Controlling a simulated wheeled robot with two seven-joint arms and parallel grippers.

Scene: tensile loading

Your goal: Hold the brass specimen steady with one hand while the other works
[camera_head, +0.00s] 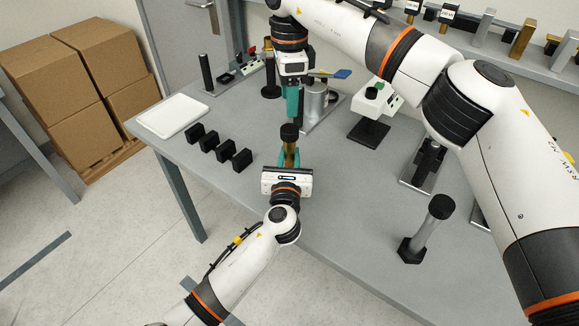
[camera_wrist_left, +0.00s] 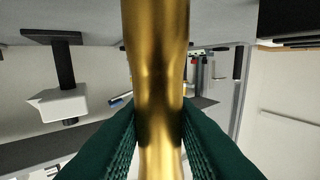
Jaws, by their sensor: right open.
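The brass specimen (camera_head: 289,146) stands upright near the middle of the table, with a black piece (camera_head: 289,131) at its upper end. My left gripper (camera_head: 289,158) is shut on it from the near side. In the left wrist view the brass specimen (camera_wrist_left: 160,70) fills the middle, with the ridged green fingers of my left gripper (camera_wrist_left: 160,140) pressed on both its sides. My right gripper (camera_head: 292,112) points down just above the black piece and is open. Whether its fingertips touch the black piece cannot be told. The specimen's lower end is hidden in the head view.
Several black blocks (camera_head: 219,147) stand in a row to the left, near a white tray (camera_head: 173,116). A grey bar with black ends (camera_head: 428,229) stands to the right. A white device (camera_head: 376,97) and a metal cylinder (camera_head: 315,104) are behind. The front middle table is clear.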

